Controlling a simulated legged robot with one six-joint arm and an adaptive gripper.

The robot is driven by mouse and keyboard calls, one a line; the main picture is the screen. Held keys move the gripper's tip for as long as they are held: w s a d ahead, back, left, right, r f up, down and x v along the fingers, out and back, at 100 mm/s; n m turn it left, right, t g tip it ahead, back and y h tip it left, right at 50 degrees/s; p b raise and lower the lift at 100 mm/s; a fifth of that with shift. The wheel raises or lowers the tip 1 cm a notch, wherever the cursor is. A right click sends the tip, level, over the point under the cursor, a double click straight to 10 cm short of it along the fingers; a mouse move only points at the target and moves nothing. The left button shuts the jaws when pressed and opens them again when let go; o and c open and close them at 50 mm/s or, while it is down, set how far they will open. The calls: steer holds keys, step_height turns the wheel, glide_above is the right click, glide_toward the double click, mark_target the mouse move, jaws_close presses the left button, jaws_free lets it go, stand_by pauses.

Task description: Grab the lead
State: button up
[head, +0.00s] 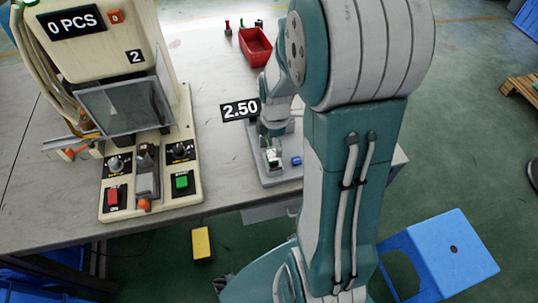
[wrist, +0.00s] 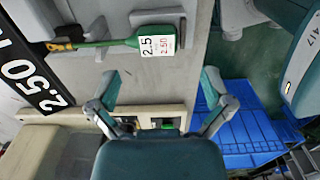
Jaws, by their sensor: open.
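In the wrist view, a thin green piece with a dark and yellow left end and a white tag (wrist: 157,44) reading 2.5 and 2.50 lies across a grey fixture. It looks like the lead (wrist: 115,42), but I cannot be sure. In the head view, a small white and green item (head: 272,155) shows on the grey base plate (head: 270,176). My gripper (wrist: 158,86) is open, its two fingers wide apart and empty. In the wrist picture, the green piece appears just above the fingertips, apart from them. The head view does not show my fingers clearly.
A cream machine (head: 194,150) with red and green buttons stands left on the table (head: 60,190). A 2.50 sign (head: 240,109) is beside the fixture. A red bin (head: 255,46) stands behind. A blue stool (head: 440,260) and yellow box (head: 202,244) are on the floor.

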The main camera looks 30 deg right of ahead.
mark_target(274, 154)
steer(key=shift+d+f, duration=0.35)
steer(key=shift+f, duration=0.45)
step_height(274, 154, down, 4)
steer(key=shift+w+f, duration=0.15)
steer(key=shift+f, duration=0.1)
steer(key=shift+a+f, duration=0.2)
steer(key=shift+f, duration=0.05)
steer(key=shift+d, duration=0.1)
steer(key=c, duration=0.9)
steer(key=shift+s, duration=0.2)
steer(key=shift+c, duration=0.5)
